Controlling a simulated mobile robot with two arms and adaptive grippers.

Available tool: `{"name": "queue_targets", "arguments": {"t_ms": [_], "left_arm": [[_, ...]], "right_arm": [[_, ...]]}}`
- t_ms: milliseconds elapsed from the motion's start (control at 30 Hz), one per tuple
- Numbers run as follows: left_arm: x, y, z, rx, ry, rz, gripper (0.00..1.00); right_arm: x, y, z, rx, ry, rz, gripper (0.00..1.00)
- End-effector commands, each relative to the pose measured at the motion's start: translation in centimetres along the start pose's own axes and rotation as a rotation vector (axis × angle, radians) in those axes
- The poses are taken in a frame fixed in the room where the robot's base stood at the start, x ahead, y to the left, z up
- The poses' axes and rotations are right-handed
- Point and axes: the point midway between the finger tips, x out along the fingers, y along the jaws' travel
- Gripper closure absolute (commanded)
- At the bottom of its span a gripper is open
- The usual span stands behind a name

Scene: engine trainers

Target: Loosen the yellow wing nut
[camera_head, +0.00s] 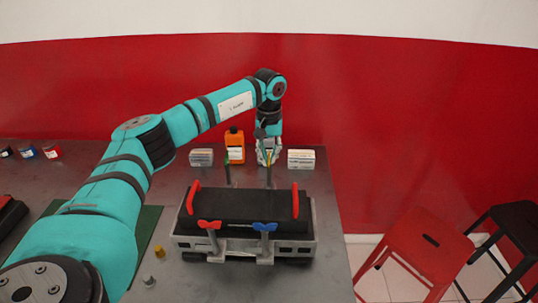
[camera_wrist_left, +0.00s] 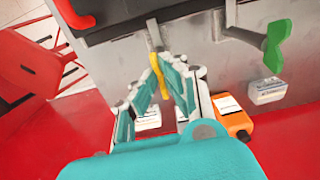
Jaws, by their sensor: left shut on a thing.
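The yellow wing nut (camera_wrist_left: 156,68) sits on a metal post at the back side of the engine trainer (camera_head: 308,248). My left gripper (camera_wrist_left: 160,82) is shut on it, with its fingers coming in from the side away from the black box. In the head view my left gripper (camera_head: 267,158) points down behind the trainer, and its fingers hide most of the nut. The green wing nut (camera_wrist_left: 276,46) stands apart on the neighbouring post. The red wing nut (camera_head: 209,225) and blue wing nut (camera_head: 264,227) are at the trainer's front. My right gripper is not in view.
An orange bottle (camera_head: 235,145) and two small boxes (camera_head: 201,157) (camera_head: 301,159) stand behind the trainer, close to my left gripper. Two red handles (camera_head: 193,198) (camera_head: 295,200) rise from the black top. Small parts (camera_head: 158,251) lie at left. A red stool (camera_head: 428,245) stands right of the table.

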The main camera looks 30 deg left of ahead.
Motion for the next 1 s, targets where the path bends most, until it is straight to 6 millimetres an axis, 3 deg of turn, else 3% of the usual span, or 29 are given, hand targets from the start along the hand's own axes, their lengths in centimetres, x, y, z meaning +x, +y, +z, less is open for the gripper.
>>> {"name": "queue_targets", "arguments": {"t_ms": [367, 1000], "left_arm": [[-0.10, 0.01, -0.06, -0.210, 0.001, 0.001, 1.00], [-0.20, -0.01, -0.08, -0.815, 0.002, 0.004, 1.00]], "right_arm": [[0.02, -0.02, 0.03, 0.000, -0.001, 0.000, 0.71], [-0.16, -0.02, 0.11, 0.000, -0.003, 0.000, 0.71]]}}
